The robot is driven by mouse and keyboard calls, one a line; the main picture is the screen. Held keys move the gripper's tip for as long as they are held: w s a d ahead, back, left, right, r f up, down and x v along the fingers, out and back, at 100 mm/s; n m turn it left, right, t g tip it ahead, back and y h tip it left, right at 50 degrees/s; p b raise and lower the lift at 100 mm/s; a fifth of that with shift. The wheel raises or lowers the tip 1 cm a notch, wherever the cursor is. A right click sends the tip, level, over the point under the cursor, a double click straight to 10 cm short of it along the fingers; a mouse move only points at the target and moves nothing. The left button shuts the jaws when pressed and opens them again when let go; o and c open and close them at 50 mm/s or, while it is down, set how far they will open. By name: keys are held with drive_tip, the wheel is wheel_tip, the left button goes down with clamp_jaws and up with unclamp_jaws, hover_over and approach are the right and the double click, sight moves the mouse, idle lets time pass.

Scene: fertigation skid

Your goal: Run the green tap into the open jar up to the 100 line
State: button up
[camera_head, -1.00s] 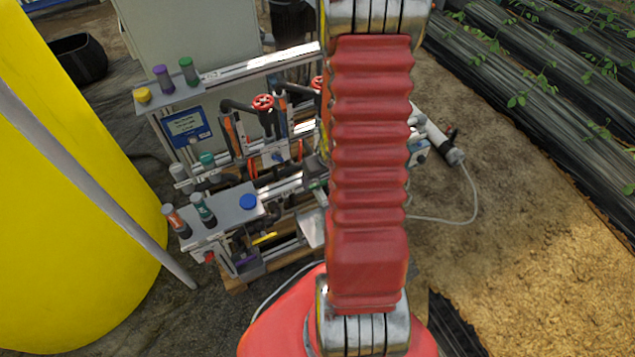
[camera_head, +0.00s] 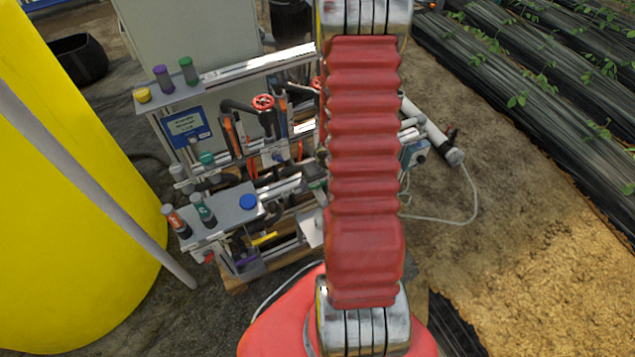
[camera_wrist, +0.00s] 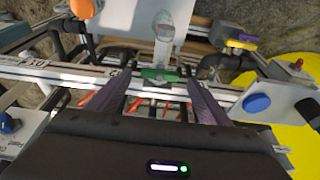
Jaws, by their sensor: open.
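In the wrist view, a green tap handle (camera_wrist: 160,75) sits on the light rail, between and just beyond my gripper's fingertips. My gripper (camera_wrist: 158,84) is open, with one dark finger on each side of the handle; I see no clear contact. A clear upright-looking cylinder (camera_wrist: 163,28) lies just past the handle and may be the open jar. Its lines and any liquid level are too small to read. In the head view my red arm hides the gripper, the tap and this cylinder.
Red handwheels (camera_head: 263,102) and pipes stand behind. A large yellow tank (camera_head: 70,200) is at left. Open soil lies at right.

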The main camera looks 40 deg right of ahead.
drive_tip(key=shift+x, duration=0.9)
drive_tip(key=shift+c, duration=0.5)
drive_tip(key=c, duration=1)
drive_tip(key=shift+n+y, duration=0.4)
drive_tip(key=shift+n, duration=1.5)
drive_tip(key=shift+n+y, duration=0.6)
drive_tip(key=shift+n, duration=0.7)
